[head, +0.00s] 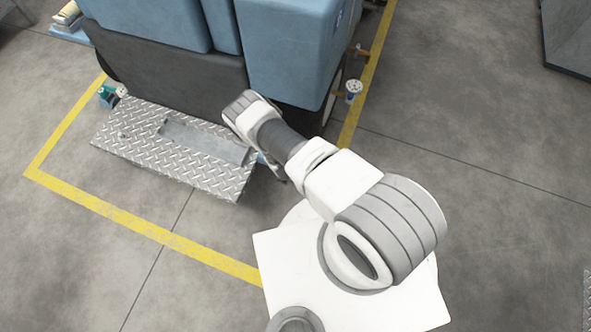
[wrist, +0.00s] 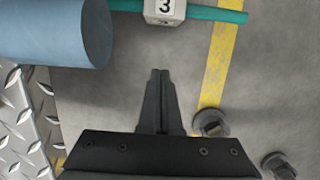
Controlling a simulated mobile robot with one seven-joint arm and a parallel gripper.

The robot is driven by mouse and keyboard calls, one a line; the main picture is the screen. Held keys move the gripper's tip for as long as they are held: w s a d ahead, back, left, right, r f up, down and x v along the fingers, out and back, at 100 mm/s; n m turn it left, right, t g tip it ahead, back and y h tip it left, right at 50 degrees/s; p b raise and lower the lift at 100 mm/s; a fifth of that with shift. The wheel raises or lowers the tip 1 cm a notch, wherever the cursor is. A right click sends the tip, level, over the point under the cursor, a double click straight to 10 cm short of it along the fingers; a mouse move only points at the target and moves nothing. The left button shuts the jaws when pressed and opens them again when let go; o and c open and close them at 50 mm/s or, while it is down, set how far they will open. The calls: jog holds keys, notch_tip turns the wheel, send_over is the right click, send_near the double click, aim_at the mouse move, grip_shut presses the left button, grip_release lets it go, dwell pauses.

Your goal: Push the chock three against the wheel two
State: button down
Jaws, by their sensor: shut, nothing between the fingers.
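A white block marked 3 (wrist: 165,10), with a teal bar (wrist: 222,14) through or behind it, is at the top of the wrist view, cut by the edge. It carries chock three's number; its full shape is not visible. My gripper (wrist: 158,72) is shut and empty, its fingertips below the block in that picture with bare floor between. In the head view my arm hides most of the gripper. No wheel marked 2 can be made out. A blue rounded cylinder (wrist: 60,32) lies left of the block; I cannot tell whether it is a wheel.
A blue machine (head: 290,50) stands at the top of the head view, with a diamond-plate step (head: 170,150) in front. A yellow floor line (head: 150,230) borders it. Two grey round fittings (wrist: 212,123) sit right of my gripper. Open concrete lies to the right.

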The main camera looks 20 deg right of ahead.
jog(key=b+x, duration=0.6)
jog(key=x, duration=0.4)
jog(key=shift+f, duration=0.3)
jog(key=shift+w+d+r, duration=0.2)
jog(key=shift+w+d, duration=0.6)
jog(key=shift+w, duration=0.3)
jog(key=shift+w+d+r+b, duration=0.15)
jog(key=shift+w+d+b, duration=0.25)
jog(key=shift+w, duration=0.2)
jog(key=shift+d, duration=0.1)
